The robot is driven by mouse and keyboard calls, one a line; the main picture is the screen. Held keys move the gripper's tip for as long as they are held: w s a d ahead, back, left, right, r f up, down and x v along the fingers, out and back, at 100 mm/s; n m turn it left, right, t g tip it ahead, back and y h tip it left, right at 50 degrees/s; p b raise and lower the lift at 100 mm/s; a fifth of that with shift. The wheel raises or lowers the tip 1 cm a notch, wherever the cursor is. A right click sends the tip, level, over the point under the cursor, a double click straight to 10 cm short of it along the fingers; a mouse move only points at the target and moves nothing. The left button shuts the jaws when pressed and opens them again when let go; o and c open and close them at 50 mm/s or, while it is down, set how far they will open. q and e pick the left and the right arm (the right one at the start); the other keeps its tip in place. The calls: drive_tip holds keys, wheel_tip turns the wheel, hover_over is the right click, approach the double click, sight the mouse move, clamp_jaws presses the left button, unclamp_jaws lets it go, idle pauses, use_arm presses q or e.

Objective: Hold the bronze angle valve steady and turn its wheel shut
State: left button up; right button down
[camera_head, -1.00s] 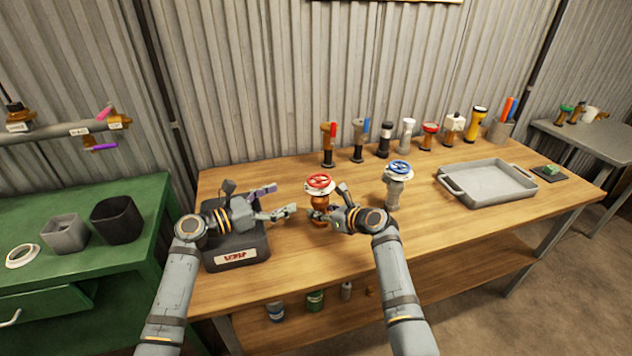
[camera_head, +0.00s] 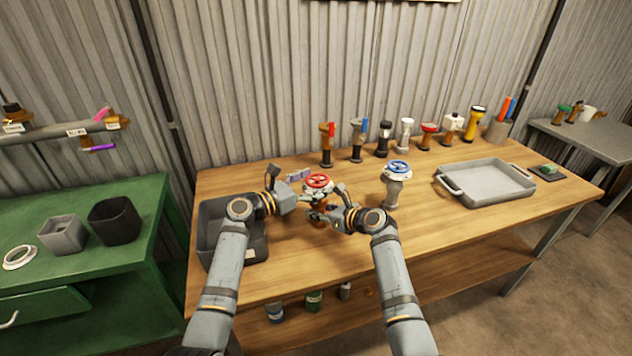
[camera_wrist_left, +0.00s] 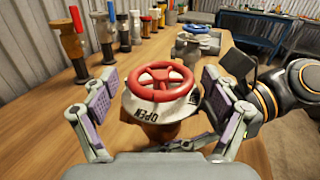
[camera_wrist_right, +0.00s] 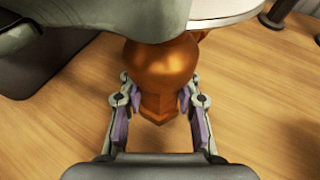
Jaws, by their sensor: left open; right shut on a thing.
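The bronze angle valve (camera_wrist_right: 160,68) stands upright on the wooden bench, with a red handwheel (camera_head: 319,181) on top. In the left wrist view, a white collar (camera_wrist_left: 143,108) marked OPEN shows under the red wheel. My left gripper (camera_wrist_left: 158,88) is open, with one finger on each side of the wheel; I cannot tell whether they touch it. My right gripper (camera_wrist_right: 160,96) is shut on the valve's bronze body, low down below the wheel. In the head view my grippers hide much of the body.
A second valve with a blue wheel (camera_head: 398,167) stands just to the right. A grey tray (camera_head: 488,203) lies further right, and a dark bin (camera_head: 208,232) stands left, partly behind my left arm. Several valves and torches line the back edge. The bench's front right is clear.

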use_arm(q)
drive_tip(key=shift+w+d, duration=0.1)
drive_tip(key=shift+d, duration=0.05)
drive_tip(key=c, duration=1.2)
drive_tip(key=shift+o, duration=0.3)
drive_tip(key=m+g+h, duration=0.1)
drive_tip(key=g, duration=0.1)
drive_tip(key=m+g+h, duration=0.1)
drive_tip(key=g, duration=0.1)
drive_tip(key=m+g+h, duration=0.1)
drive_tip(key=m, duration=0.1)
drive_tip(key=shift+w+f+g, duration=0.15)
drive_tip(key=shift+w+g, duration=0.15)
drive_tip(key=shift+g, duration=0.1)
drive_tip(key=shift+s+m+g, duration=0.25)
drive_tip(key=shift+m+g, duration=0.15)
drive_tip(key=o, duration=1.1)
drive_tip(key=shift+o, duration=0.2)
